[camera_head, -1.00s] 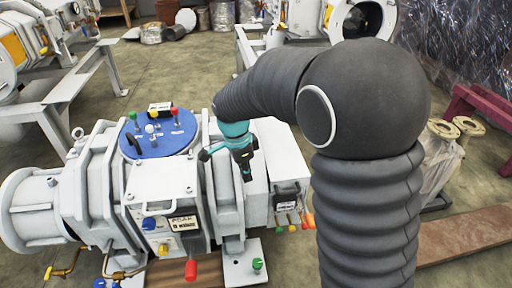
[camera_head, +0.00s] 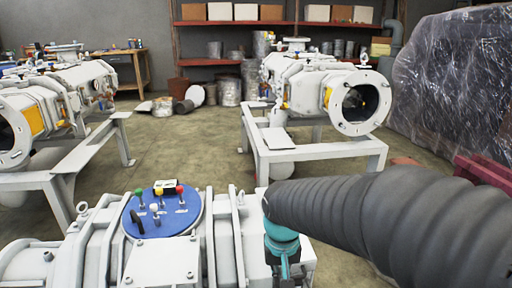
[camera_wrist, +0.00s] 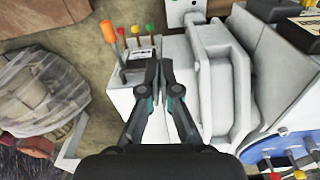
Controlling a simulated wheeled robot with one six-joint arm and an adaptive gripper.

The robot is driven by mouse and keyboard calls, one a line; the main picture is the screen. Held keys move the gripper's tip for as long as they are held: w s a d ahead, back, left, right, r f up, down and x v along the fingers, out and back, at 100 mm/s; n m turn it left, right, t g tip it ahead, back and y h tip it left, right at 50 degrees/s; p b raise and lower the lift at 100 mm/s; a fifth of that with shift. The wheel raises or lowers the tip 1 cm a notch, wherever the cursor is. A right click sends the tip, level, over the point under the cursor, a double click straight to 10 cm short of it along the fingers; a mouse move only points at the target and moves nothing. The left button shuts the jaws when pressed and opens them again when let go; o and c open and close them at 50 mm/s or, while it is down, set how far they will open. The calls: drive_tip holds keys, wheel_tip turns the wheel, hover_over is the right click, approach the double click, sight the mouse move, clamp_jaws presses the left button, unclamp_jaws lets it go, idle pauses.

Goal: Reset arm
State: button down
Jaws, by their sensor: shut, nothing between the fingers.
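My gripper (camera_head: 285,268) hangs at the end of my dark ribbed arm in the head view, beside the right part of the white screw vacuum pump (camera_head: 180,262). In the wrist view my gripper (camera_wrist: 161,72) has its fingers together with nothing between them, above the pump's white end box. The pump's blue round panel (camera_head: 165,212) carries small green, yellow, red and white knobs and a black lever. In the wrist view, orange, red, yellow and green handles (camera_wrist: 122,38) stand at the box. The pump's lower front is cut off in the head view.
Another white machine (camera_head: 365,100) stands on a grey frame behind, and one more (camera_head: 45,110) at left. A plastic-wrapped stack (camera_head: 450,85) is at right. Red shelves (camera_head: 235,62) with boxes and cans line the back wall. Open floor (camera_head: 190,150) lies between.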

drive_tip(key=s+d+r+t+p, duration=0.3)
drive_tip(key=s+d+r+t, duration=0.1)
drive_tip(key=s+d+r, duration=0.6)
drive_tip(key=shift+s+d+r+m+t, duration=0.15)
drive_tip(key=shift+s+r+m+t, duration=0.3)
drive_tip(key=shift+r, duration=0.55)
drive_tip(key=shift+s, duration=0.1)
